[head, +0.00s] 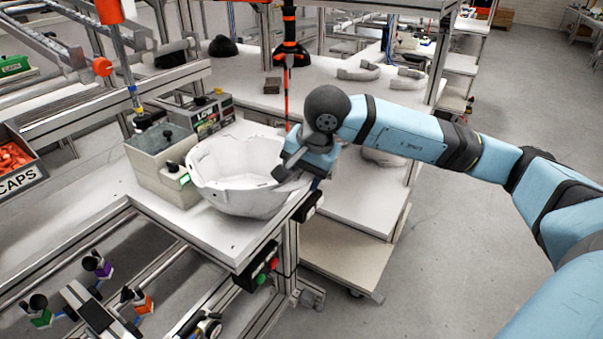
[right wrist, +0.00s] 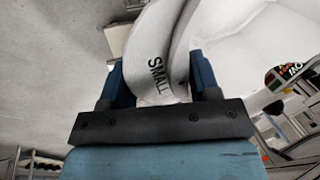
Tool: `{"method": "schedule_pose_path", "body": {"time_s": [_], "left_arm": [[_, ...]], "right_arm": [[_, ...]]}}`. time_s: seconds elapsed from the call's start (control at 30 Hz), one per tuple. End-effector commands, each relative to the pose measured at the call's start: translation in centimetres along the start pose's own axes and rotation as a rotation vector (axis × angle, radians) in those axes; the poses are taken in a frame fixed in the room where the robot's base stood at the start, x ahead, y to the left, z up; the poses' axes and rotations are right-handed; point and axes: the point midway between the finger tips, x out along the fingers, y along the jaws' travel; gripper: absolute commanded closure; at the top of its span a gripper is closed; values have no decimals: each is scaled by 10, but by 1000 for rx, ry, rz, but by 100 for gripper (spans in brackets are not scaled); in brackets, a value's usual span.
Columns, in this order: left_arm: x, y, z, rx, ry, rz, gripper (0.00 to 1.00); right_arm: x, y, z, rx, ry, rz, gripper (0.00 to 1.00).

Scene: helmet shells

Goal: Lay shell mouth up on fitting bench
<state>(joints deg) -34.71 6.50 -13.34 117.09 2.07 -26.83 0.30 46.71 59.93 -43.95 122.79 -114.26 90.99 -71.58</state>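A white helmet shell (head: 228,192) sits mouth up on the white bench top (head: 150,208), its hollow inside facing the camera. It looks roughly level. My right gripper (head: 283,168) is at the shell's right rim, with its fingers reaching over the edge. In the right wrist view, the two blue fingers (right wrist: 158,88) stand wide apart on either side of a curved white band of the shell (right wrist: 150,45) marked SMALL. A small gap shows beside the left finger, so the gripper looks open around the rim. My left gripper is not in view.
A grey-green box (head: 160,165) and a labelled unit (head: 212,115) stand behind and left of the shell, close to it. An orange-and-black tool (head: 289,30) hangs behind. A lower cart (head: 340,250) stands right of the bench. Open floor lies at the right.

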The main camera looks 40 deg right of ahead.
Motion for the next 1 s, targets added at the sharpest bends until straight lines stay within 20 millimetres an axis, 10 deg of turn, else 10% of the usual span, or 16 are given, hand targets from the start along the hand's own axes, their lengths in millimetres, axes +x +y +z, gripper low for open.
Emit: {"method": "schedule_pose_path", "body": {"time_s": [0.1,0.47,1.0], "left_arm": [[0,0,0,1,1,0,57],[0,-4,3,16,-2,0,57],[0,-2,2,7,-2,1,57]], "right_arm": [[0,0,0,0,0,-1,18],[-5,0,0,0,1,0,18],[-114,0,0,-1,3,-4,18]]}}
